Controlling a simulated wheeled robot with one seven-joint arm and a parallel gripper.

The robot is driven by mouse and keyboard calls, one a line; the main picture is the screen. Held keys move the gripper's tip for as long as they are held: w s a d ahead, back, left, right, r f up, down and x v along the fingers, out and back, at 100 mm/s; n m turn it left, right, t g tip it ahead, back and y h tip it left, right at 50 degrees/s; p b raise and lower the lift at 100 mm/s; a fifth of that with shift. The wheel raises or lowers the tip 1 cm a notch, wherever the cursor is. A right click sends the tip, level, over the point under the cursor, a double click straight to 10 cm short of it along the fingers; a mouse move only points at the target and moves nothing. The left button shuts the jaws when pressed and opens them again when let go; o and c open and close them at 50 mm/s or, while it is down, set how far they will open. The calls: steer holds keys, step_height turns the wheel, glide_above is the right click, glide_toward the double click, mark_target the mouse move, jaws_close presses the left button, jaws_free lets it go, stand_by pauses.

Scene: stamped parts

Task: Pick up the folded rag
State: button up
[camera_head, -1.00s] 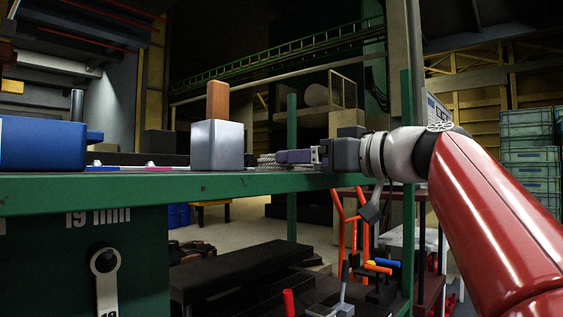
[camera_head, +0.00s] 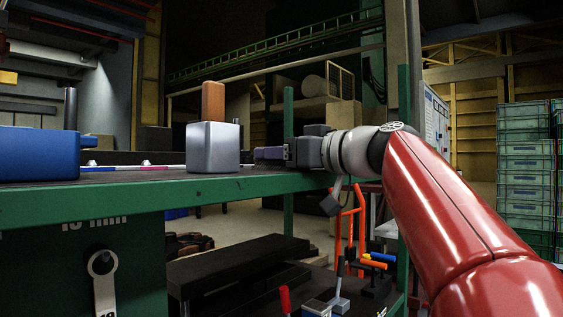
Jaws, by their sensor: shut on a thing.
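The folded rag (camera_head: 246,158) shows only as a small greyish sliver between the silver block and my fingertips; the block hides most of it. My gripper (camera_head: 257,154) reaches in from the right, level with the top of the green bench (camera_head: 270,183). It is shut on the rag. The fingers are seen from the side, so the grip itself is hard to make out. I cannot tell whether the rag touches the bench top.
A silver block (camera_head: 212,148) with an orange-brown block (camera_head: 213,101) on top stands just left of the gripper, nearer the camera. A blue object (camera_head: 38,154) lies at the left of the bench. Green crates (camera_head: 524,150) are stacked at the far right.

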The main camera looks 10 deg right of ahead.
steer(key=shift+r, duration=0.15)
step_height(320, 180, up, 9)
steer(key=shift+w+d, duration=0.1)
steer(key=shift+w, duration=0.05)
steer(key=shift+r, duration=0.3)
stand_by(0.4)
steer(key=shift+s, duration=0.2)
stand_by(0.9)
